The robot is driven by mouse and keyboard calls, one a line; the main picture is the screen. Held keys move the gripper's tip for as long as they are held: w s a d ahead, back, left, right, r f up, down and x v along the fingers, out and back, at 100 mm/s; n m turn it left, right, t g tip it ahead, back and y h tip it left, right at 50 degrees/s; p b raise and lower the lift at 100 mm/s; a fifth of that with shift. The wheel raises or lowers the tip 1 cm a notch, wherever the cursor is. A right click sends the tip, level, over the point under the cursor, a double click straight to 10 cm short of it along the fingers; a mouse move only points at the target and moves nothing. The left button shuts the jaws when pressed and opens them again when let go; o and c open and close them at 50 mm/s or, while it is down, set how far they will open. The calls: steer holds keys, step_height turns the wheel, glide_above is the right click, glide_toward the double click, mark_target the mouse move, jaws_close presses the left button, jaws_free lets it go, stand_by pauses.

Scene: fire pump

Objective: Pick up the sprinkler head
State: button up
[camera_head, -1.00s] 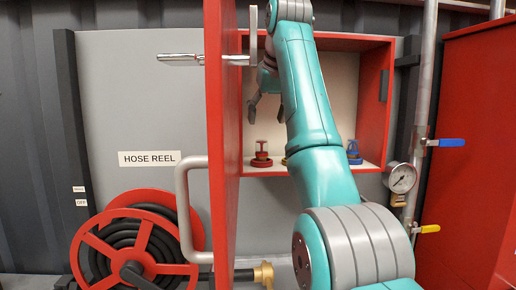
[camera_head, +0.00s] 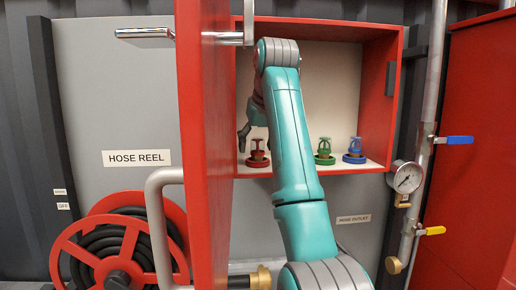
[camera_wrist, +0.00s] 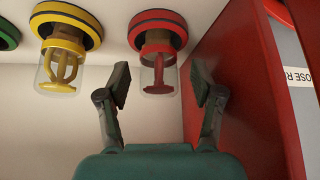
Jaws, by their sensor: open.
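Sprinkler heads in several colours stand in a row on the cabinet shelf. The red one (camera_head: 257,155) is at the left end, and the green (camera_head: 323,152) and blue (camera_head: 355,152) ones are to the right. In the wrist view, which looks upside down, the red head (camera_wrist: 157,28) is between my open fingers, slightly beyond their tips. The yellow head (camera_wrist: 67,28) is left of it there, and my arm hides it in the head view. My gripper (camera_wrist: 160,85) is open and empty.
The open red cabinet door (camera_head: 205,150) stands close to the left of my arm, with a metal handle (camera_head: 145,33). The cabinet's red side wall (camera_wrist: 235,80) is close to one finger. A hose reel (camera_head: 115,250), pressure gauge (camera_head: 405,178) and pipes lie outside the cabinet.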

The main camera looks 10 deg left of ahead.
steer(key=shift+w+f, duration=0.15)
steer(key=shift+f, duration=0.05)
jaws_close()
steer(key=shift+r, duration=0.1)
